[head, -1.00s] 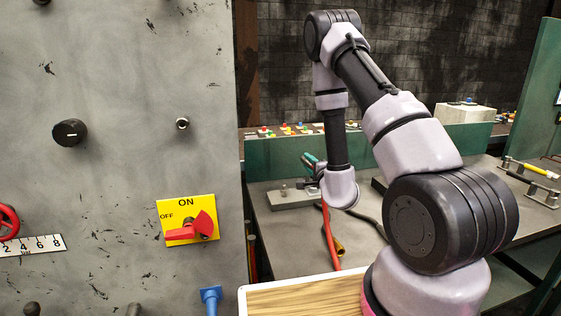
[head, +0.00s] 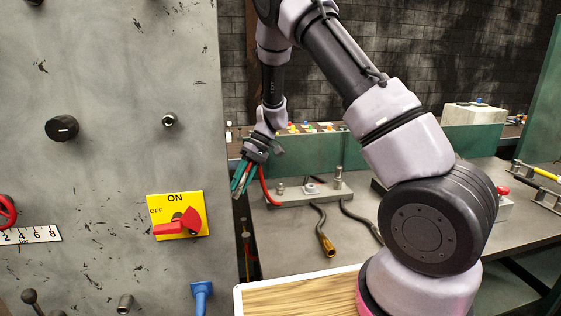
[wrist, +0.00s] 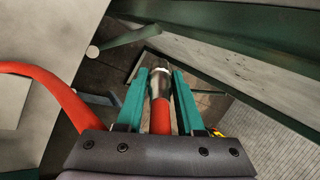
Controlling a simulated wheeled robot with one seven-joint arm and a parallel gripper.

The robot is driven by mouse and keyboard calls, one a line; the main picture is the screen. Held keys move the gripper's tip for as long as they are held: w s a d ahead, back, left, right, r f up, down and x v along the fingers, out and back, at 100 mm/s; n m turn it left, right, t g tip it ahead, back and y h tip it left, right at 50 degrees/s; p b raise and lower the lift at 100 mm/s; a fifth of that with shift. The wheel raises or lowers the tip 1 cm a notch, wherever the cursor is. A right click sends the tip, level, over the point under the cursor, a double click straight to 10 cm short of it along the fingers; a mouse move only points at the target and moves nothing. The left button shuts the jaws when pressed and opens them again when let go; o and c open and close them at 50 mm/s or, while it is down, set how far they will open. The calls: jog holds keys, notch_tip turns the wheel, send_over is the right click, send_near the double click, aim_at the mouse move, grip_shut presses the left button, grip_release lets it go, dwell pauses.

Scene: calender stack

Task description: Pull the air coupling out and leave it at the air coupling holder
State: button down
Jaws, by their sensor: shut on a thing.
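My gripper (head: 240,180) has green fingers and hangs in the air beside the right edge of the grey panel. In the wrist view it is shut on the air coupling (wrist: 160,82), a silvery metal fitting on the end of a red hose (wrist: 160,116). The coupling's free end points away from my wrist and touches nothing that I can see. In the head view the red hose (head: 267,188) hangs beside the fingers, and the coupling is too small to make out. I cannot tell which part is the air coupling holder.
A grey block with posts (head: 310,192) stands on the workbench (head: 400,222). A brass-tipped dark hose (head: 325,240) hangs in front of it. The grey panel (head: 110,120) on the left carries a red switch (head: 180,223) and a blue handle (head: 202,295). A wooden board (head: 300,295) is below.

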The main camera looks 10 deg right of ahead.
jog(key=w+d+n+t+h, duration=0.1)
jog(key=w+d+n+h, duration=0.1)
jog(key=w+d+n, duration=0.2)
jog(key=w+d+n+t+h, duration=0.1)
jog(key=w+d+n+h, duration=0.1)
jog(key=w+d+n, duration=0.3)
jog(key=w+d+n+t+h, duration=0.2)
jog(key=w+d+n, duration=0.2)
jog(key=d+n, duration=0.2)
jog(key=shift+w+d+n, duration=0.1)
jog(key=shift+w+n, duration=0.2)
jog(key=shift+n, duration=0.8)
jog(key=shift+w+d+r, duration=0.1)
jog(key=shift+w+r, duration=0.1)
jog(key=shift+w, duration=0.1)
jog(key=shift+r, duration=0.2)
jog(key=shift+s+f, duration=0.1)
jog(key=shift+f, duration=1.95)
